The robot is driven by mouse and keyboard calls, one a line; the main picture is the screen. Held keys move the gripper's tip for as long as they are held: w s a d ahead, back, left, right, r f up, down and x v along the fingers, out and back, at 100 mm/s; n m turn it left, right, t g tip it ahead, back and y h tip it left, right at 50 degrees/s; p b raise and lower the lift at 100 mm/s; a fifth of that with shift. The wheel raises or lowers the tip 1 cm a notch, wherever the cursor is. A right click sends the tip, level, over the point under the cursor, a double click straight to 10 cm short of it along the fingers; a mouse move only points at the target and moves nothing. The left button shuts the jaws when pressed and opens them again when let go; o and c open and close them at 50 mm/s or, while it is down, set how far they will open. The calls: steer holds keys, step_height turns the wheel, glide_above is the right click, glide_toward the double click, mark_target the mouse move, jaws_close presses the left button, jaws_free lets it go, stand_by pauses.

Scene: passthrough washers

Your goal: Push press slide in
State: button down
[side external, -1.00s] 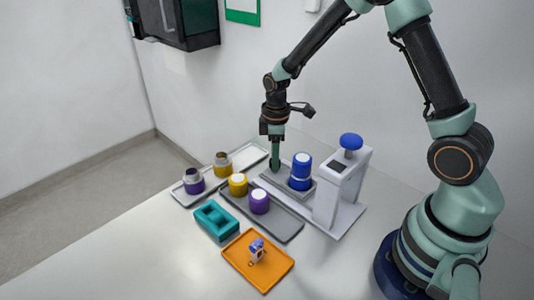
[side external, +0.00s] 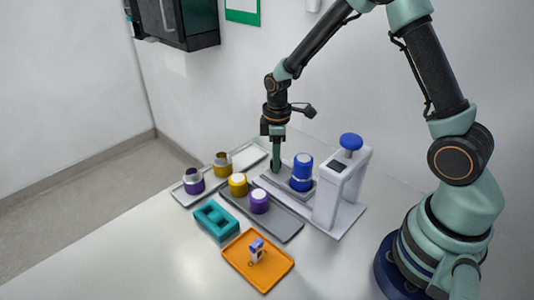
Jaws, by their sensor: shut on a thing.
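The white press (side external: 325,203) stands on the table at the right, with a blue knob (side external: 351,141) on top. Its grey press slide (side external: 271,180) lies low on the base at the press's left. A blue cylinder with a white top (side external: 302,173) stands upright on the slide, just left of the press column. My gripper (side external: 276,168) points straight down at the far left end of the slide, left of the blue cylinder. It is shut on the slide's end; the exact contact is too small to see.
A grey tray (side external: 285,232) holds a yellow and a purple cylinder. A pale tray (side external: 247,156) behind holds metal-topped yellow and purple pieces. A teal holder (side external: 215,219) and an orange tray (side external: 277,271) with a small white-and-blue item stand in front. The front table is clear.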

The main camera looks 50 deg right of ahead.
mark_target(297, 170)
steer(key=s, duration=0.7)
steer(key=shift+r, duration=0.1)
steer(key=c, duration=0.5)
jaws_free()
steer(key=shift+s, duration=0.1)
step_height(297, 170, up, 12)
